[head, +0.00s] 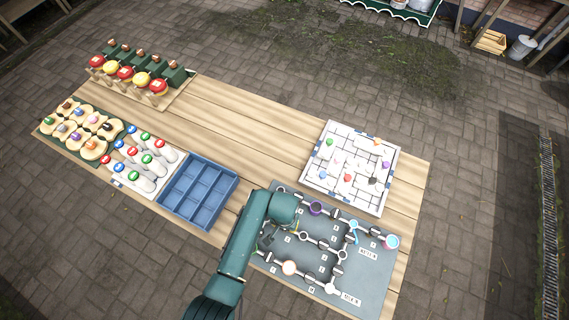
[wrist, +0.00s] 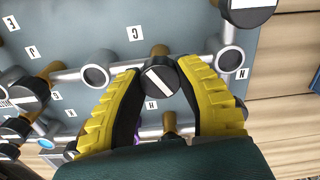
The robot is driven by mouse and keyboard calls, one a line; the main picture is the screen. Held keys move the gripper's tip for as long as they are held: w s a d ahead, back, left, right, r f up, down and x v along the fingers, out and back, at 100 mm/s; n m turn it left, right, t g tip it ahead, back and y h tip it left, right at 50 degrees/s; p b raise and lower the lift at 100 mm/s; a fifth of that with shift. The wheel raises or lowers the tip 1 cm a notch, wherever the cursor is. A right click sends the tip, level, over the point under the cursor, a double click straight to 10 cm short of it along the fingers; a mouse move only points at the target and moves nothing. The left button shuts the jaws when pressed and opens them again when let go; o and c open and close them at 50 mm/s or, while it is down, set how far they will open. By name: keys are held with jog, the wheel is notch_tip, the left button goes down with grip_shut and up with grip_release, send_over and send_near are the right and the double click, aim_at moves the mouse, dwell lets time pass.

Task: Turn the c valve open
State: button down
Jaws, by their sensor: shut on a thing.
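The valve between my fingers has a round black knob (wrist: 160,82) with a white bar across its top. My gripper (wrist: 162,98) has yellow-ribbed fingers closed on this knob from both sides. The bar lies diagonally to the light pipe running left and right behind it. A label reading like an upside-down C or G (wrist: 135,33) sits above the knob, and an H label (wrist: 151,104) below it. I cannot tell for certain which label belongs to this valve. In the head view my gripper (head: 267,240) is over the left part of the grey pipe board (head: 372,293), and my arm hides the valve.
Other valve knobs stand close by, one at the top of the wrist view (wrist: 250,10) and one at its left (wrist: 14,128). A blue compartment tray (head: 200,192) stands left of my arm, and a white maze board (head: 350,165) lies behind. Bare planks lie between them.

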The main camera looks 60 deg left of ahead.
jog(key=n+p, duration=0.2)
jog(key=n, duration=0.4)
jog(key=shift+n, duration=0.3)
jog(key=n+p, duration=0.1)
jog(key=n, duration=0.4)
jog(key=shift+f, duration=0.1)
jog(key=shift+n, duration=0.4)
jog(key=c, duration=0.6)
grip_release()
notch_tip(320, 180, up, 12)
